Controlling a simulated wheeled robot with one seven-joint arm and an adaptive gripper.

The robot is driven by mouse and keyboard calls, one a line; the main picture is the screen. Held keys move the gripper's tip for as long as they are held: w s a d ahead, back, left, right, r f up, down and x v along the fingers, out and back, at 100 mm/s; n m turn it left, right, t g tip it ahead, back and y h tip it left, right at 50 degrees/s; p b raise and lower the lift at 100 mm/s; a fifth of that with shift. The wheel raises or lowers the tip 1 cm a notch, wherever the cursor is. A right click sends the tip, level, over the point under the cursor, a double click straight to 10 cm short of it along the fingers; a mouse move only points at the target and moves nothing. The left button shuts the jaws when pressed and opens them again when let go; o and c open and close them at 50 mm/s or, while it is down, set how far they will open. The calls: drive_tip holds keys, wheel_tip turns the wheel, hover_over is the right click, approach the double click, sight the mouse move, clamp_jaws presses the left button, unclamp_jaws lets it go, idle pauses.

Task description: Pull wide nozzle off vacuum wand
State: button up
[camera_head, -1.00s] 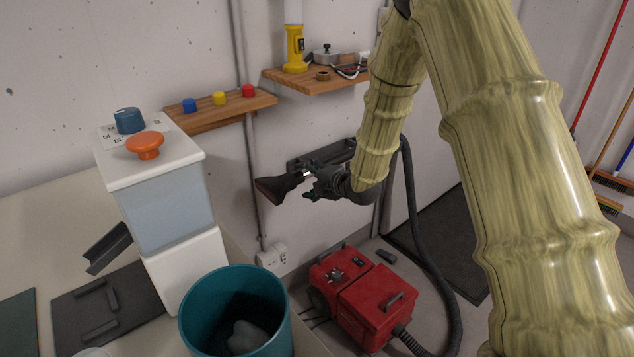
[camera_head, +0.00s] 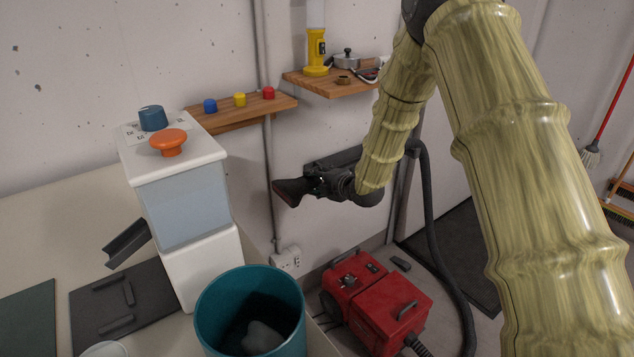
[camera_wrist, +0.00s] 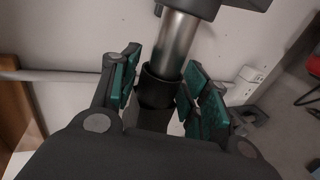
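The wide nozzle (camera_head: 293,190) is a dark flared piece beside the back wall, its mouth pointing left. My gripper (camera_head: 322,184) is at its narrow right end. In the wrist view, my gripper (camera_wrist: 162,88) has green-padded fingers on both sides of a black collar (camera_wrist: 158,90). A shiny metal tube, the vacuum wand (camera_wrist: 178,45), runs up out of the collar. The pads lie very close to the collar; whether both press on it is unclear. My arm hides much of the wand in the head view.
A dark wall holder (camera_head: 338,158) sits just behind my gripper. The red vacuum (camera_head: 375,305) stands on the floor below, its hose (camera_head: 432,220) running up at right. A teal bin (camera_head: 222,308) and white dispenser (camera_head: 185,205) stand at left. Wooden shelves (camera_head: 325,84) are above.

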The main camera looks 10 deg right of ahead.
sight(306, 187)
drive_tip(key=shift+c, duration=0.7)
drive_tip(key=o, duration=0.5)
drive_tip(key=shift+c, duration=0.2)
drive_tip(key=c, duration=0.6)
drive_tip(key=shift+s+a, duration=0.1)
drive_tip(key=shift+a, duration=0.1)
drive_tip(key=shift+s+a+b, duration=0.1)
drive_tip(key=shift+s+a, duration=0.15)
drive_tip(key=shift+a, duration=0.35)
drive_tip(key=shift+s+a+b, duration=0.15)
drive_tip(key=shift+s+a, duration=0.1)
drive_tip(key=shift+a, duration=0.4)
drive_tip(key=shift+s+a+b, duration=0.1)
drive_tip(key=shift+s+a, duration=0.15)
drive_tip(key=shift+a, duration=0.35)
drive_tip(key=shift+a, duration=0.15)
drive_tip(key=shift+s, duration=0.15)
drive_tip(key=shift+s+d, duration=0.5)
drive_tip(key=shift+s, duration=0.7)
drive_tip(key=shift+s+d, duration=0.55)
drive_tip(key=shift+s, duration=0.7)
drive_tip(key=shift+s+d, duration=0.5)
drive_tip(key=shift+s, duration=0.7)
